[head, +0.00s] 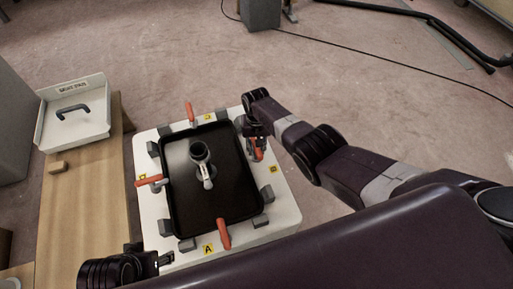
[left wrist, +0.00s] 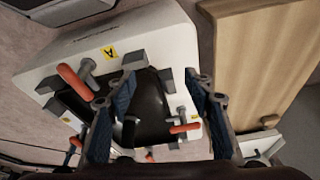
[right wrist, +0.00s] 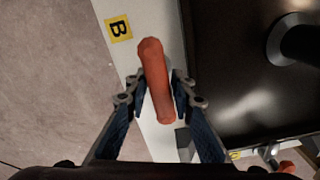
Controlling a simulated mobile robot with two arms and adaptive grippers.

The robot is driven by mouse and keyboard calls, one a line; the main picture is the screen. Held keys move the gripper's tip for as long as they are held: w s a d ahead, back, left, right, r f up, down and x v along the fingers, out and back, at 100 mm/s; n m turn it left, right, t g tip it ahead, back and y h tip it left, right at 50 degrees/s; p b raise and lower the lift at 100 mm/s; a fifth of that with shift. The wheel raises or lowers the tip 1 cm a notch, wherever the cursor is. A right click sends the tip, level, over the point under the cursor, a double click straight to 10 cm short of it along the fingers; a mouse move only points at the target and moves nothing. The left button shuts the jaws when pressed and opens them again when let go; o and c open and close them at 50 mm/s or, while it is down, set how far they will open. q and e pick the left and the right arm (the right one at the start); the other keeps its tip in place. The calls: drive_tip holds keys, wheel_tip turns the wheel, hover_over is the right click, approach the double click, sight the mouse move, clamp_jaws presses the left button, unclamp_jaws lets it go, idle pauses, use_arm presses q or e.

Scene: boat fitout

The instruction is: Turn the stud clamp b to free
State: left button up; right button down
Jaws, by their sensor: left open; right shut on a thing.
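Stud clamp b has a red handle (head: 258,153) at the right edge of the black tray (head: 180,226), near a yellow label. In the right wrist view its red handle (right wrist: 153,70) lies between my fingers, beside the yellow B label (right wrist: 118,28). My right gripper (head: 256,140) is shut on this handle; in the right wrist view its fingertips (right wrist: 155,88) flank it. The clamp's stud is hidden. My left gripper (head: 168,260) is open and empty near the board's front-left corner; its spread fingers (left wrist: 160,85) show in the left wrist view.
Other red-handled clamps stand at the tray's front (head: 223,234), left (head: 150,181) and back (head: 191,113). Grey blocks surround the tray on the white board (head: 282,213). A grey upright fitting (head: 200,155) stands in the tray. A wooden bench (head: 85,215) with a white bin (head: 75,130) is left.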

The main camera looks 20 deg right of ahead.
use_arm(q)
drive_tip(key=shift+f, duration=0.35)
use_arm(e)
drive_tip(key=shift+s+a+m, duration=0.1)
drive_tip(key=shift+a+m, duration=0.2)
drive_tip(key=shift+m, duration=0.3)
use_arm(q)
drive_tip(key=shift+w+f, duration=0.1)
use_arm(e)
drive_tip(key=c, duration=2.7)
unclamp_jaws()
drive_tip(key=shift+d, duration=0.1)
drive_tip(key=shift+c, duration=0.2)
drive_tip(key=o, duration=1.1)
drive_tip(key=shift+d, duration=0.1)
drive_tip(key=shift+r, duration=0.1)
wheel_tip(320, 180, up, 12)
drive_tip(key=shift+f, duration=0.1)
